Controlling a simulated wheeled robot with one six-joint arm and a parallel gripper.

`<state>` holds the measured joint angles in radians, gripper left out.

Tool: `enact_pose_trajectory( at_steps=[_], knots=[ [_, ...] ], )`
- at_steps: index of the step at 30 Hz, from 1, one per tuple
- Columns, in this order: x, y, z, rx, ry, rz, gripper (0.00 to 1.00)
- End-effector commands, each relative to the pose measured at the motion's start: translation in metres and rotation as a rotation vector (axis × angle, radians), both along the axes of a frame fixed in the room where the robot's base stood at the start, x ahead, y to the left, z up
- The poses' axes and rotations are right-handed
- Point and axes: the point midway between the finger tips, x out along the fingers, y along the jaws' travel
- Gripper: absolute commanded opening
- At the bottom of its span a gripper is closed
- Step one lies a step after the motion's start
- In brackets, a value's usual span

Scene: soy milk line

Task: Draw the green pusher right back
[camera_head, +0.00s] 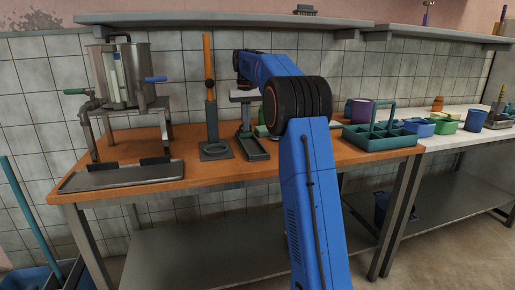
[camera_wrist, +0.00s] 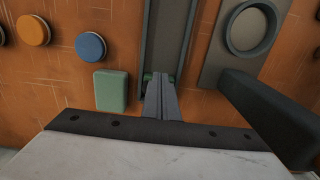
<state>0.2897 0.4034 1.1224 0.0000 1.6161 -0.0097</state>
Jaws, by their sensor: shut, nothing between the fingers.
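My gripper (camera_wrist: 162,78) is shut and empty, its fingers pointing down into a dark grey channel (camera_wrist: 171,28) on the orange table. Small green parts, apparently the green pusher (camera_wrist: 147,77), show beside the fingertips at the channel's lower end in the wrist view. The fingers hide most of it, and I cannot tell whether they touch it. In the head view the channel (camera_head: 254,150) lies on the table below my gripper (camera_head: 243,99). The pusher cannot be made out clearly there.
A grey base with a ring (camera_wrist: 250,28) and an orange post (camera_head: 208,75) stands beside the channel. A green block (camera_wrist: 111,90) and a blue round thing (camera_wrist: 90,47) lie on its other side. A steel pot (camera_head: 120,75) and teal caddy (camera_head: 380,137) stand farther off.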

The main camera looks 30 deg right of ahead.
Motion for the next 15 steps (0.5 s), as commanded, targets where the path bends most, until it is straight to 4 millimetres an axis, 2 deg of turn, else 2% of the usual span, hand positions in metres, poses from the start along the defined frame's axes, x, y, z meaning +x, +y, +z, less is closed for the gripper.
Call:
enact_pose_trajectory(
  at_steps=[15],
  knots=[
    [0.0104, -0.003, -0.0002, 0.0, -0.001, 0.0, 0.0]
  ],
)
